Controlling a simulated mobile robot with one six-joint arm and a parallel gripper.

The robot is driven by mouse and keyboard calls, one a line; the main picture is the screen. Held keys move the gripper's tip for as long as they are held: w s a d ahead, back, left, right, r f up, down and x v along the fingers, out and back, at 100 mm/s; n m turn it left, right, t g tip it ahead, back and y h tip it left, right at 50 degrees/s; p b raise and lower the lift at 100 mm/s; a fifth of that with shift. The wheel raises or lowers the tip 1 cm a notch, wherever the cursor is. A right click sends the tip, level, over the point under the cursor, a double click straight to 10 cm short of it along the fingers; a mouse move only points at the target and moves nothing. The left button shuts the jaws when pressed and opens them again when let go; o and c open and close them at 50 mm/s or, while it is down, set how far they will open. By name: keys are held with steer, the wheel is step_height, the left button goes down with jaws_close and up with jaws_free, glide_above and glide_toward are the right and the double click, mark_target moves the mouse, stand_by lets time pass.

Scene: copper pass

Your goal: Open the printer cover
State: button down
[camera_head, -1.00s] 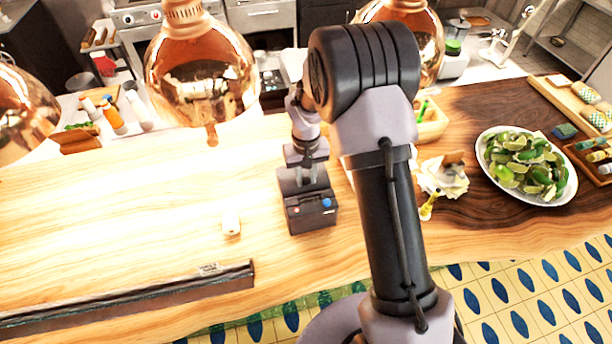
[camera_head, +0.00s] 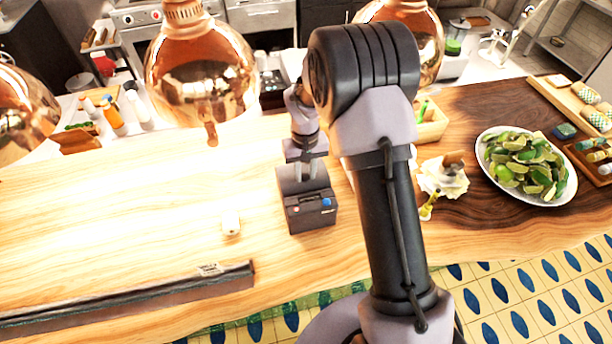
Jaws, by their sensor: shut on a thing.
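The printer (camera_head: 311,213) is a small dark box on the wooden counter, just left of my arm. Its front has a red button and a blue button. A dark panel, which looks like its cover (camera_head: 289,182), stands at the back of the box; its exact tilt is hard to tell.
A small white object (camera_head: 231,222) lies left of the printer. Crumpled paper (camera_head: 440,178) and a plate of limes (camera_head: 485,160) are to the right. Copper lamps (camera_head: 200,80) hang over the counter. A long dark-edged strip (camera_head: 130,303) lies at the front left.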

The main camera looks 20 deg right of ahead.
steer(key=shift+w+r, duration=1)
steer(key=shift+r, duration=0.05)
steer(key=shift+w+r, duration=0.1)
steer(key=shift+w, duration=0.45)
steer(key=shift+s, duration=0.25)
steer(key=c, duration=1.2)
jaws_free()
steer(key=shift+o, duration=0.2)
step_height(320, 180, up, 17)
steer(key=p, duration=0.1)
steer(key=shift+r, duration=0.2)
